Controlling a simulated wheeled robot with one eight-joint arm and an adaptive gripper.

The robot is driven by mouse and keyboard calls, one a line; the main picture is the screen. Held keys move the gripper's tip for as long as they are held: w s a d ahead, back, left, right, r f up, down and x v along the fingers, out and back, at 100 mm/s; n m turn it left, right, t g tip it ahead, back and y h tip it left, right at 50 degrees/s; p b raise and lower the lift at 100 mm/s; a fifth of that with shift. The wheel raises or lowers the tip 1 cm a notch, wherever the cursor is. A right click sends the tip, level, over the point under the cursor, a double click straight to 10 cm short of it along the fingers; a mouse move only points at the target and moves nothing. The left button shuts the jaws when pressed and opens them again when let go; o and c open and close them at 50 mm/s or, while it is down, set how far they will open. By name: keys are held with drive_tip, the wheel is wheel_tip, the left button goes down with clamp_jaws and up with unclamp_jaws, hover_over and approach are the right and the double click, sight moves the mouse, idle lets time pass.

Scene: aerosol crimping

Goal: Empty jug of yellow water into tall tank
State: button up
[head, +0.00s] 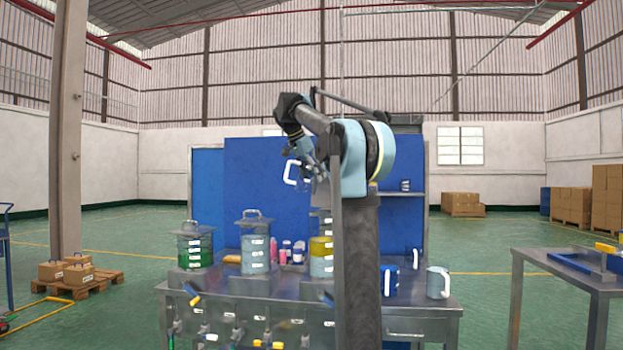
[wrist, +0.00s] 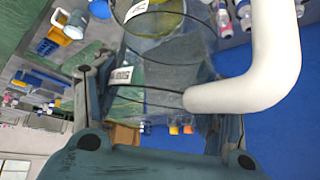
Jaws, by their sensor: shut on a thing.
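My gripper (head: 308,166) is raised above the bench and shut on a clear jug. The jug's white handle (head: 289,172) points left in the head view. In the wrist view the transparent jug wall (wrist: 160,75) with a white label lies between my gripper's fingers (wrist: 155,108), with the white handle (wrist: 262,85) at the right. Yellow shows at the top of that view, but I cannot tell if it is inside the jug or behind it. A tank with a yellow band above pale blue (head: 321,256) stands on the bench below, partly hidden by my arm.
A green tank (head: 194,250) and a pale blue tank (head: 255,255) stand left on the metal bench (head: 405,308). Small pink bottles (head: 273,250) stand between tanks. A blue jug (head: 389,281) and a grey jug (head: 437,284) stand right. A blue panel (head: 250,180) rises behind.

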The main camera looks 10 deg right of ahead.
drive_tip(key=h, duration=0.2)
drive_tip(key=shift+d+f+t+h, duration=0.3)
drive_tip(key=shift+d+f, duration=0.05)
drive_tip(key=shift+f, duration=0.05)
drive_tip(key=shift+r, duration=2.05)
drive_tip(key=shift+d, duration=0.1)
